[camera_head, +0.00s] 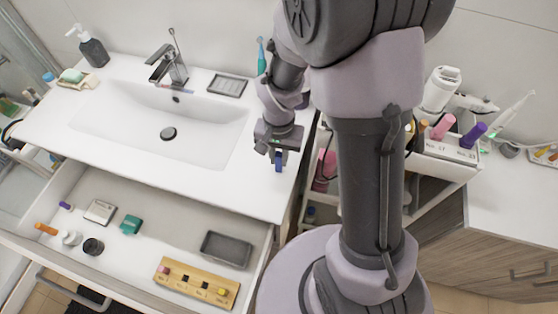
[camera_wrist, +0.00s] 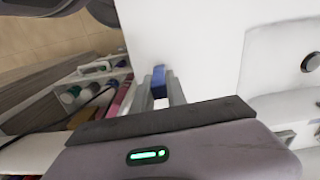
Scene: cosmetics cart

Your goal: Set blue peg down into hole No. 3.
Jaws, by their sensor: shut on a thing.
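My gripper (camera_head: 278,154) is shut on the blue peg (camera_head: 278,164), above the right end of the white counter. In the wrist view the blue peg (camera_wrist: 158,79) sticks out between the two grey fingers; its held end is partly hidden. The wooden block with the holes (camera_head: 211,277) lies in the open drawer, below and left of my gripper. A pink peg (camera_head: 165,269) stands at its left end and a yellow peg (camera_head: 222,292) near its right end. Two dark, empty holes show between them. The labels are too small to read surely.
The open drawer (camera_head: 150,209) also holds a grey tray (camera_head: 226,250), a teal item (camera_head: 131,224), a dark round jar (camera_head: 93,246) and other small things. The sink (camera_head: 205,124) is left of my gripper. The cart (camera_head: 442,168) with bottles stands at right, partly behind my arm.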

